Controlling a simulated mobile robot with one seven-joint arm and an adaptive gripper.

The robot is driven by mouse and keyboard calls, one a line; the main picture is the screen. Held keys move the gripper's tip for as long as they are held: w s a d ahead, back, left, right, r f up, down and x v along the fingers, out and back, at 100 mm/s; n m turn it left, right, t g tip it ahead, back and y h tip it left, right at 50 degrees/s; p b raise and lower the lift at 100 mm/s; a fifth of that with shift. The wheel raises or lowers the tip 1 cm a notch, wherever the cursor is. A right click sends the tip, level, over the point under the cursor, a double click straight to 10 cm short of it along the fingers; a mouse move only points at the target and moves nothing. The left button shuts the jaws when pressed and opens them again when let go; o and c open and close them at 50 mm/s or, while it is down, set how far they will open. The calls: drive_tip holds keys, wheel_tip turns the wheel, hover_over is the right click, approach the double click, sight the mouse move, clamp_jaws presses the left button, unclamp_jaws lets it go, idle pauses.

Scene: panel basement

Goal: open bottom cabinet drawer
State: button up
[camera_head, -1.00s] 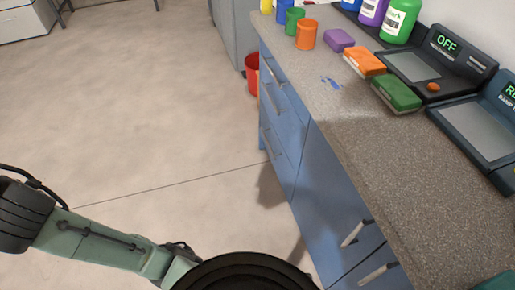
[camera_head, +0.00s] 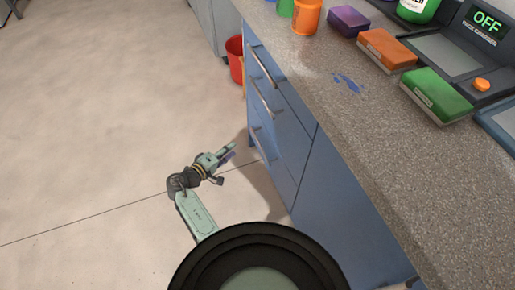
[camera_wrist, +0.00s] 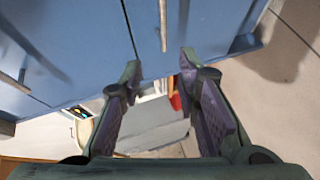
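The blue cabinet (camera_head: 318,170) stands under the counter, with a stack of drawers at its far end. The bottom drawer's handle (camera_head: 263,145) is the lowest bar on the drawer fronts, and the drawers look closed. My gripper (camera_head: 230,150) is low in front of that handle, apparently a little short of it. In the wrist view my gripper (camera_wrist: 160,65) is open, its two fingers spread with nothing held. A vertical bar handle (camera_wrist: 163,25) on the blue front lies just beyond the fingertips, between their lines. I cannot tell for certain which drawer it belongs to.
The speckled counter (camera_head: 340,125) overhangs the drawers and carries sponges, cups and devices. A red bucket (camera_head: 236,60) stands on the floor beyond the cabinet's far end. The floor (camera_head: 100,120) to the left is clear.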

drive_tip(key=h, duration=0.2)
approach(260, 145)
drive_tip(key=x, duration=1)
drive_tip(key=shift+f, duration=0.25)
drive_tip(key=shift+c, duration=0.4)
clamp_jaws()
